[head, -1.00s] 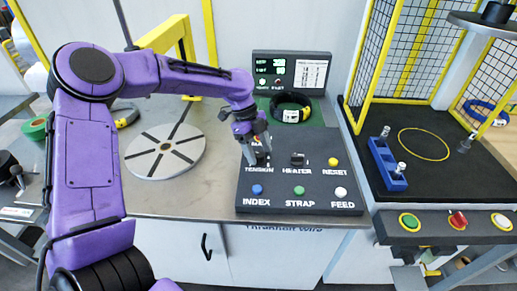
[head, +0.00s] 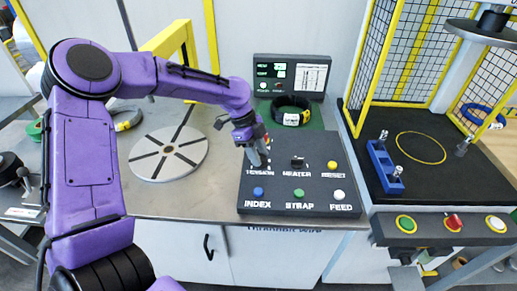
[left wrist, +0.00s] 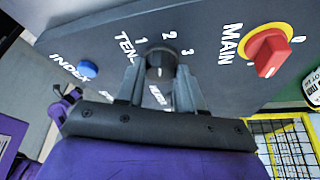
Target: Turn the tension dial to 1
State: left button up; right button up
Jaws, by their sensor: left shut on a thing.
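The black tension dial (left wrist: 160,62) sits on the dark control panel (left wrist: 215,90), with the numbers 1, 2 and 3 around it. In the left wrist view, the fingers of my left gripper (left wrist: 160,80) stand on both sides of the dial and are shut on it. A light mark shows on the dial, but I cannot tell which number it points to. In the head view, my left gripper (head: 258,160) reaches down to the panel's upper left and covers most of the dial. My right gripper is not in view.
The red MAIN switch (left wrist: 270,57) on its yellow plate is close to the dial. The blue INDEX button (left wrist: 88,68) and the HEATER switch (head: 297,162) are also near. A round slotted plate (head: 168,153) lies left of the panel; a black coil (head: 290,110) lies behind it.

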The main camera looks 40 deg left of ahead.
pick_arm(q)
jog(key=n+p, duration=0.1)
jog(key=n+t+p, duration=0.1)
jog(key=n, duration=0.1)
jog(key=n+p, duration=0.1)
jog(key=shift+s+r+n+t+y+p, duration=0.1)
jog(key=shift+s+n+t+y+p, duration=0.2)
jog(key=n+t+p, duration=0.1)
jog(key=n+p, duration=0.1)
jog(key=n, duration=0.1)
jog(key=shift+d+n+y, duration=0.15)
jog(key=shift+n+y, duration=0.15)
jog(key=shift+y, duration=0.1)
jog(key=shift+s+f+n+t+p, duration=0.1)
jog(key=shift+f+n+t+p, duration=0.15)
jog(key=shift+n+p, duration=0.45)
jog(key=o, duration=1)
jog(key=b+v, duration=0.1)
jog(key=v, duration=0.9)
jog(key=shift+r, duration=0.3)
